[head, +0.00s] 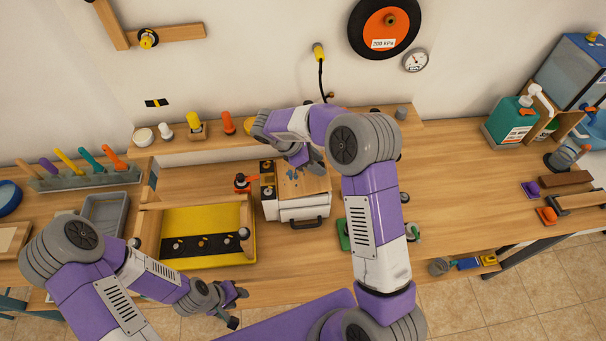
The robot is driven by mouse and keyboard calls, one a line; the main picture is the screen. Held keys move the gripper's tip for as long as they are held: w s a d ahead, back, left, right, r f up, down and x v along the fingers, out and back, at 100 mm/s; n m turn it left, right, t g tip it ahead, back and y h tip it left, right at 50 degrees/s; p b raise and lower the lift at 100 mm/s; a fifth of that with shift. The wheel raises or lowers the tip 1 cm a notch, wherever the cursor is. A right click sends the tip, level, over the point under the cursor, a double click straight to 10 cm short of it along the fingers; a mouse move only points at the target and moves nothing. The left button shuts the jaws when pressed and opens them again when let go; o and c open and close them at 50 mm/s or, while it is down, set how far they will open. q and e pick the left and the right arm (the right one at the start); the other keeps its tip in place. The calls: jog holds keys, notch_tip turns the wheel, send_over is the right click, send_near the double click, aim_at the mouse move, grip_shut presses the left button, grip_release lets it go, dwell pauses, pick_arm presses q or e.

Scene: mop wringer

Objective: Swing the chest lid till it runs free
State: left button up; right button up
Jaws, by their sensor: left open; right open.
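A small white chest (297,209) stands on the workbench near the middle of the head view. Its wooden lid (312,186) has a few blue marks and looks closed, though my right arm partly covers it. A dark handle (305,224) is on the chest's front. My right gripper (308,164) is open just above the back part of the lid; I cannot tell whether it touches. My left gripper (238,306) is open and empty, low at the front edge of the bench, left of the chest and away from it.
A yellow tray (207,220) with a black strip of knobs lies left of the chest. A small red item (242,182) stands close to the chest's left side. A green item (343,235) is at its right, partly behind my arm.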

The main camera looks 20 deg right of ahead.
jog(key=c, duration=0.7)
jog(key=shift+w+a+r+p, duration=0.1)
jog(key=shift+a+r+p, duration=0.1)
jog(key=shift+r+p, duration=0.3)
jog(key=shift+a+r+p, duration=0.15)
jog(key=shift+r+p, duration=0.2)
jog(key=shift+r, duration=0.15)
jog(key=shift+a, duration=0.1)
jog(key=shift+p+v, duration=0.85)
jog(key=shift+v, duration=0.25)
jog(key=shift+r, duration=0.1)
jog(key=shift+p+v, duration=0.8)
jog(key=shift+v, duration=0.3)
jog(key=shift+a, duration=0.15)
